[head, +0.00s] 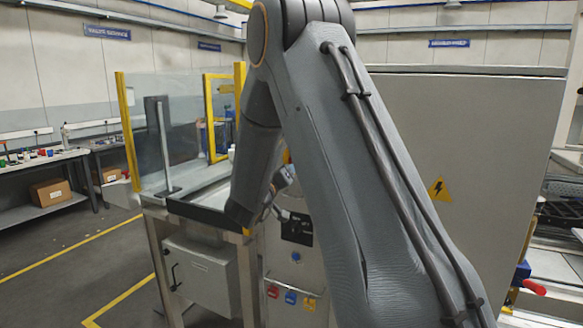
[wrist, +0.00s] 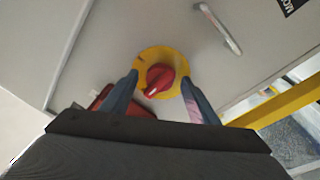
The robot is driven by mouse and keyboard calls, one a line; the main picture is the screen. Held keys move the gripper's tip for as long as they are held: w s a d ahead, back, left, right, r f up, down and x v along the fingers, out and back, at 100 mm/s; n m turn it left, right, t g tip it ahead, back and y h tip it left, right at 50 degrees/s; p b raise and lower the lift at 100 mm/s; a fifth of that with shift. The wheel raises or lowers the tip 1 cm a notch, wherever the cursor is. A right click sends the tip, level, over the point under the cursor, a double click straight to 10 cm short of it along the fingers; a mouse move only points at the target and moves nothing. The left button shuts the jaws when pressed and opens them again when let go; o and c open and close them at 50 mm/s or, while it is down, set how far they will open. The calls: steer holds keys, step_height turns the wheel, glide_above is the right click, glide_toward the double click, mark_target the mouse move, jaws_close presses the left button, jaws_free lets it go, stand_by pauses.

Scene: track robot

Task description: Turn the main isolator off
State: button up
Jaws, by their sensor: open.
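The main isolator is a red rotary knob (wrist: 160,80) on a round yellow plate (wrist: 152,54), set on a grey panel in the wrist view. The knob's grip bar, with a pale mark at its end, lies at a slant. My gripper (wrist: 159,88) is open, with one finger on each side of the knob. I cannot tell whether either finger touches it. In the head view my arm hides the knob.
A metal door handle (wrist: 219,28) is on the panel above right of the knob. A red item (wrist: 112,97) lies partly behind the left finger. A large grey cabinet door (head: 490,140) with a warning sign (head: 438,190) stands at right. Glass guarding (head: 140,110) stands at left.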

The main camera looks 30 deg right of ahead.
steer(key=b+v, duration=0.2)
steer(key=v, duration=0.5)
steer(key=shift+b, duration=0.3)
steer(key=shift+a+f, duration=0.15)
